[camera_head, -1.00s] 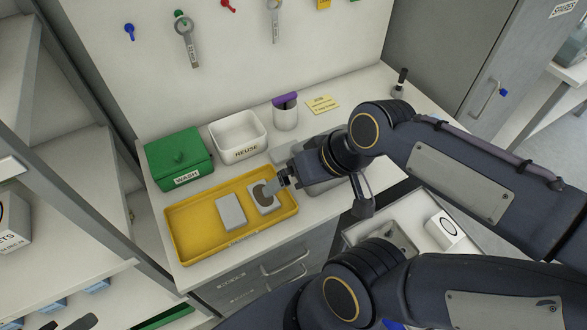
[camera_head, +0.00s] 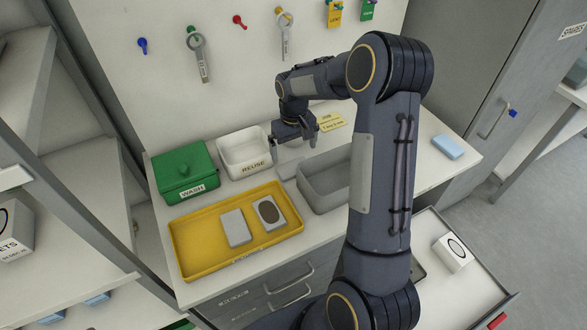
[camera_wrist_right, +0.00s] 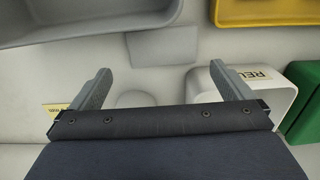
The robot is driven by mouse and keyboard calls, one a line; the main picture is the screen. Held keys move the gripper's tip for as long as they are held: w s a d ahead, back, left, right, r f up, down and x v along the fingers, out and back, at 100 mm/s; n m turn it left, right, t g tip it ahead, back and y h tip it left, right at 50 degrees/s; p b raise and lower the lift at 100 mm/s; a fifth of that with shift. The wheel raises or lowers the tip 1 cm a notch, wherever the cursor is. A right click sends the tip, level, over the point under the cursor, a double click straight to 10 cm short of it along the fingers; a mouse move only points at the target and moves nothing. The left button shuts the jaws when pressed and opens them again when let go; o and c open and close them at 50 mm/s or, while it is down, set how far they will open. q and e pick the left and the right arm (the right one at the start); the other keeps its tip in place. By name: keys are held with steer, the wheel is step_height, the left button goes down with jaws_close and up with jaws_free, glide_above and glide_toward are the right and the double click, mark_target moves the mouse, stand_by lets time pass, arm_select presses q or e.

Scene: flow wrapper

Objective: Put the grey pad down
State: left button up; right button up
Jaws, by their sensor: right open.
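Two light grey pads lie in the yellow tray (camera_head: 187,262) in the head view: a plain one (camera_head: 236,228) and, to its right, one with a dark oval on top (camera_head: 269,212). A flat grey piece (camera_head: 288,170) lies on the counter between the tray and a grey bin (camera_head: 322,197); it also shows in the right wrist view (camera_wrist_right: 163,46). My right gripper (camera_head: 294,146) is open behind the tray and bin, beside the REUSE box. In the wrist view, a pale round thing (camera_wrist_right: 135,98) shows between its fingers. My left gripper is out of view.
A green WASH box (camera_head: 184,171) and the white REUSE box (camera_head: 243,152) stand behind the tray. A blue block (camera_head: 447,147) lies at the counter's right. An open drawer in front holds a white box (camera_head: 453,251). Tools hang on the back wall.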

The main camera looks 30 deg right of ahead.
mark_target(293, 167)
steer(key=f, duration=0.2)
steer(key=f+p, duration=0.1)
steer(key=f, duration=0.2)
steer(key=shift+s+a+f, duration=0.2)
steer(key=shift+f, duration=0.1)
steer(key=shift+f+p, duration=0.3)
steer(key=shift+f, duration=0.2)
steer(key=c, duration=0.8)
steer(key=shift+o, duration=0.2)
steer(key=shift+r, duration=0.15)
step_height(293, 167, up, 10)
steer(key=b, duration=0.1)
steer(key=shift+b, duration=0.3)
